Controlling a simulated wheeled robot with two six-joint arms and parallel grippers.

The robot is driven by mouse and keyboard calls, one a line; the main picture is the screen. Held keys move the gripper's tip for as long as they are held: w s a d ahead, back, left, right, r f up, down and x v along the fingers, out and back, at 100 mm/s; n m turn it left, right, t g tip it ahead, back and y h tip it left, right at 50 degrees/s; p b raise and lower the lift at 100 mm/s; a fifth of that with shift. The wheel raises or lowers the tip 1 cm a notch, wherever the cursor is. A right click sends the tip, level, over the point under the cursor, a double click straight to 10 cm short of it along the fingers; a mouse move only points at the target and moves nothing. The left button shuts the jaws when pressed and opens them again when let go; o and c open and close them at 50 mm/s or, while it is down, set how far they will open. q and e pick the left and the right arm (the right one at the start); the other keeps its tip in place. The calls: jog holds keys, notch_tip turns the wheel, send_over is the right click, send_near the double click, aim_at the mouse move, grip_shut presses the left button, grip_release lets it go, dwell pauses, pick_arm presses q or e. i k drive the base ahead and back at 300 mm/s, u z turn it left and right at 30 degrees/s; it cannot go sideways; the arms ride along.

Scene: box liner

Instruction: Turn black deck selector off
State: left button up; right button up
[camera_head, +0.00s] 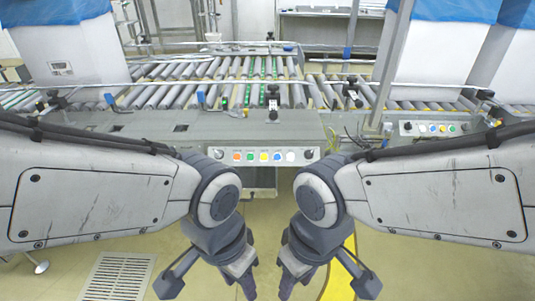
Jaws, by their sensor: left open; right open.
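A light control panel (262,163) on the front of the conveyor carries a row of orange, green, yellow, blue and white buttons. A small dark selector knob (217,154) sits at its left end, partly beside my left arm. Another dark knob (309,155) sits at its right end. Their on or off positions are too small to tell. My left gripper (208,284) is open and empty, low in front of the panel and pointing down. My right gripper (325,284) is open and empty, also low and to the right. Neither touches the panel.
A roller conveyor (215,82) stretches behind the panel. A second button panel (433,129) with a dark knob (408,126) is at the right. A grey post (388,60) rises between them. A white floor grate (118,275) lies at lower left. Between my forearms is open space.

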aim_at(309, 154)
jog(key=z, duration=0.1)
jog(key=k, duration=0.45)
jog(key=z, duration=1.25)
jog(key=i, duration=0.7)
jog(key=u, duration=0.85)
jog(key=i, duration=0.45)
jog(key=u, duration=0.5)
